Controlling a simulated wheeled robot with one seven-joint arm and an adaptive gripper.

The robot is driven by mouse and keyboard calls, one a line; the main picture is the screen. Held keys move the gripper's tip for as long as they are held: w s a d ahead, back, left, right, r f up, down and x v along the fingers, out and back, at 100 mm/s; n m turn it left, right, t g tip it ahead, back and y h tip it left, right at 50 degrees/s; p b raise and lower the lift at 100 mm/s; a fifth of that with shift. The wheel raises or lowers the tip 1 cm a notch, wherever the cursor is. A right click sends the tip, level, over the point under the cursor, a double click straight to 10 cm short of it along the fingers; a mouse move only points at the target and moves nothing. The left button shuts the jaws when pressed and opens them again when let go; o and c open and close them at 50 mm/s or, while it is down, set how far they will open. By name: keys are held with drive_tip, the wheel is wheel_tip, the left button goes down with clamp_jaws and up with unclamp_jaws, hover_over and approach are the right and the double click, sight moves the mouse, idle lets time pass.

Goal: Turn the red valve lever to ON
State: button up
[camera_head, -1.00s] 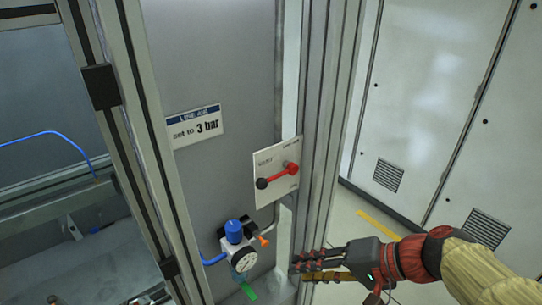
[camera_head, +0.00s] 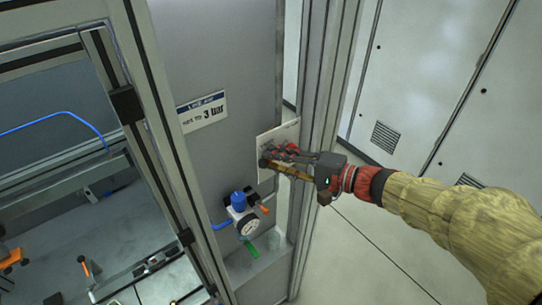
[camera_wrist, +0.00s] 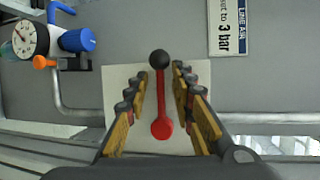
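The red valve lever (camera_wrist: 162,102) with a black ball knob (camera_wrist: 159,59) is on a white plate (camera_wrist: 118,78) in the wrist view. The lever lies between the two fingers of my gripper (camera_wrist: 160,90), with a visible gap on each side, so the gripper is open around it. In the head view my gripper (camera_head: 275,162) is in front of the white plate (camera_head: 279,133) and covers most of the lever. The ON and OFF marks on the plate cannot be read now.
A pressure regulator with a blue knob (camera_head: 239,201) and a round gauge (camera_head: 247,223) sits below the plate. A "set to 3 bar" label (camera_head: 203,112) is up and left. An aluminium post (camera_head: 318,140) stands right of the plate. Grey cabinets (camera_head: 430,80) are farther right.

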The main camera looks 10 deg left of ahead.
drive_tip(key=shift+x, duration=0.95)
drive_tip(key=shift+c, duration=1.3)
clamp_jaws()
